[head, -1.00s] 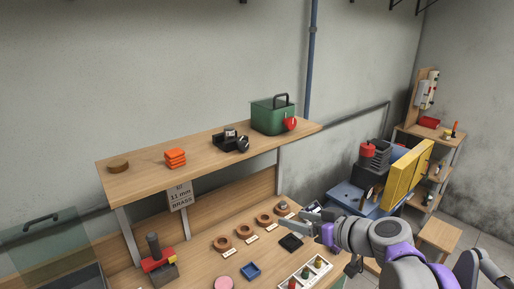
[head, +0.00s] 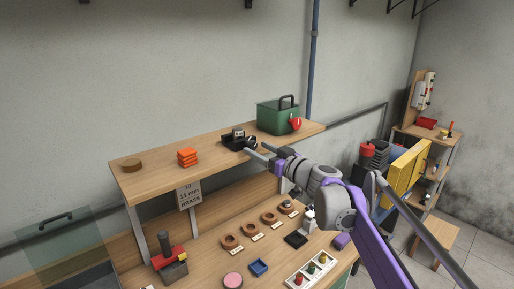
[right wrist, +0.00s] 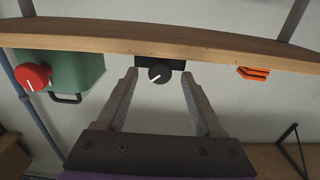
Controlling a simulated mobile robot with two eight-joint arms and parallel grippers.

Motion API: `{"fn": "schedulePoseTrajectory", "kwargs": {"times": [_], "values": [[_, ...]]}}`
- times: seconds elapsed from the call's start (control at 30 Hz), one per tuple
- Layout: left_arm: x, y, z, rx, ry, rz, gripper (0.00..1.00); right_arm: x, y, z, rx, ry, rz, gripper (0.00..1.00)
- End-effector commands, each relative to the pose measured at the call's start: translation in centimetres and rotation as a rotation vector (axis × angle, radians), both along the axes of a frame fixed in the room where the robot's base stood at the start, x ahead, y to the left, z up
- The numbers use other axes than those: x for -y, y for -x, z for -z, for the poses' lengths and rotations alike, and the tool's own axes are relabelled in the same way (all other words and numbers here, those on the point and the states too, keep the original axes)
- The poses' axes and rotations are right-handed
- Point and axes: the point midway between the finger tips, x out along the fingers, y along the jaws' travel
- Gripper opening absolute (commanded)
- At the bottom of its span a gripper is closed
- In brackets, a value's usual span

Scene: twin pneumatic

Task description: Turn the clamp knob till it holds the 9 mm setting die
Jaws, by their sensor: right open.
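A black clamp (head: 235,139) stands on the raised wooden shelf, with a small grey piece on top that I cannot identify as the 9 mm setting die. Its round black clamp knob (head: 249,143) faces outward. In the right wrist view the knob (right wrist: 159,74) shows a white pointer line. My right gripper (head: 262,152) is open in front of the knob, its fingers pointing at it. In the wrist view the knob appears between the two fingers, with a gap on each side; contact is not visible. My left gripper is out of view.
On the shelf (head: 205,157) are a green box (head: 277,118) with a red knob (head: 295,123), an orange stack (head: 187,157) and a brown disc (head: 131,165). Several brown rings (head: 231,242) lie on the bench.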

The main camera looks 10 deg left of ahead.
Motion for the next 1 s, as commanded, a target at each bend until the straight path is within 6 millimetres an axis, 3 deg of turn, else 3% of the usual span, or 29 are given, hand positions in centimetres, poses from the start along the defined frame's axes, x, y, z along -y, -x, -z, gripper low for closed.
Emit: {"fn": "schedulePoseTrajectory", "kwargs": {"times": [0.17,0.47,0.83,1.0], "values": [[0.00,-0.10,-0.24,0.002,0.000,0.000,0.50,-1.03,-0.81,0.00,0.000,0.000,0.000,0.69],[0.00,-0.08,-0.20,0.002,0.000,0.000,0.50,-1.14,-0.90,0.06,-0.001,-0.001,0.000,0.67],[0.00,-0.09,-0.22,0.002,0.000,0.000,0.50,-1.12,-0.87,0.05,-0.001,-0.001,0.000,0.01],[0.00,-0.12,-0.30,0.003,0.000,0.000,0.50,-1.12,-0.89,0.02,-0.003,-0.002,0.000,0.00]]}}
